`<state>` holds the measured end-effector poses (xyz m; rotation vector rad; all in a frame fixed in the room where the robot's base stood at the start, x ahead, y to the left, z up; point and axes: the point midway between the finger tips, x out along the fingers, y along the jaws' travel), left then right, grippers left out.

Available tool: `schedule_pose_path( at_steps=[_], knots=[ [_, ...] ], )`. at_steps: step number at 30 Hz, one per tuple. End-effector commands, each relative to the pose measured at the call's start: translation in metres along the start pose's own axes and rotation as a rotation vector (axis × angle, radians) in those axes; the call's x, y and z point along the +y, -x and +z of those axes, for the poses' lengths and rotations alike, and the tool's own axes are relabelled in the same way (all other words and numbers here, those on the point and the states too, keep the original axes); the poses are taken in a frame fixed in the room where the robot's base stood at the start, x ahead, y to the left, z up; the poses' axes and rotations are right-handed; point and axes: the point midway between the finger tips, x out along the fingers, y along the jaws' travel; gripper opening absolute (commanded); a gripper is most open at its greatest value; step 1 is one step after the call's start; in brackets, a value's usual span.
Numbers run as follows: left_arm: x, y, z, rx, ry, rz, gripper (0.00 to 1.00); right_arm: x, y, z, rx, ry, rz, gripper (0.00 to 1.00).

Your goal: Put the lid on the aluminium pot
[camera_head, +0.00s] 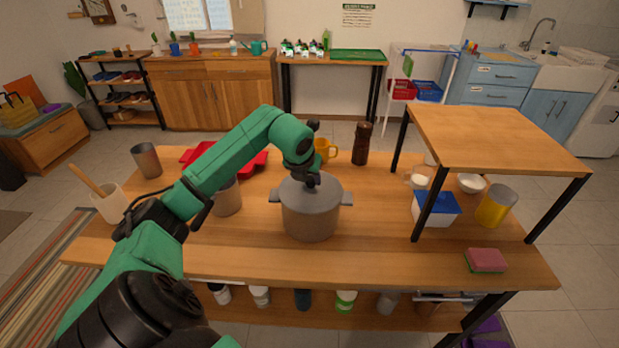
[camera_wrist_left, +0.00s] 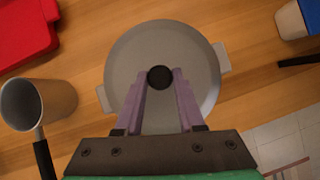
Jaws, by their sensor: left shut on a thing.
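The aluminium pot (camera_head: 310,220) stands upright on the wooden table, a handle on each side. The grey lid (camera_head: 330,190) lies over the pot's mouth; I see no clear gap, but cannot tell if it is fully seated. In the left wrist view the round lid (camera_wrist_left: 162,42) fills the pot's outline, with the pot's handle (camera_wrist_left: 222,58) beside it. My left gripper (camera_head: 312,180) comes down from above and is shut on the lid's black knob (camera_wrist_left: 160,77). The knob is mostly hidden in the head view. My right gripper is not in view.
A grey metal mug (camera_head: 228,198) stands left of the pot. A red tray (camera_head: 255,163), an orange mug (camera_head: 326,150) and a brown pepper mill (camera_head: 362,143) are behind. A raised wooden shelf (camera_head: 490,135) stands at right.

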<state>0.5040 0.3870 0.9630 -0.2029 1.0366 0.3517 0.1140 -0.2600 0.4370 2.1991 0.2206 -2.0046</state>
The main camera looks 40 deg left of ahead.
Motion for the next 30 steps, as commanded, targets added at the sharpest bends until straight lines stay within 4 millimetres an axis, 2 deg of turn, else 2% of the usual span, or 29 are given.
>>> schedule_pose_path(
  at_steps=[8,9,11,12,18,21,30],
  knots=[
    [-0.0001,-0.0025,-0.0010,-0.001,0.000,0.000,0.00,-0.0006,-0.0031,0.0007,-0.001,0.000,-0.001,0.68],
    [-0.0001,-0.0025,-0.0010,-0.001,0.000,0.000,0.45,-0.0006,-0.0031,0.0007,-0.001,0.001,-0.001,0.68],
    [-0.0002,-0.0025,-0.0010,-0.001,0.000,0.000,0.68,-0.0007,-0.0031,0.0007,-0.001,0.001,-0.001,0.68],
    [-0.0001,-0.0025,-0.0010,-0.001,0.000,0.000,0.73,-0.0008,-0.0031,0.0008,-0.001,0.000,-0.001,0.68],
    [-0.0002,-0.0026,-0.0011,-0.001,0.001,0.000,0.73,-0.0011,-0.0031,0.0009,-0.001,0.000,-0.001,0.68],
    [-0.0002,-0.0028,-0.0014,0.000,0.000,0.000,1.00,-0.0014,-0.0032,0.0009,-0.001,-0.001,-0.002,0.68],
    [-0.0001,0.0017,0.0014,-0.001,0.000,0.000,1.00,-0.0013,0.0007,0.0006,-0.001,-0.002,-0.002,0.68]
  ],
)
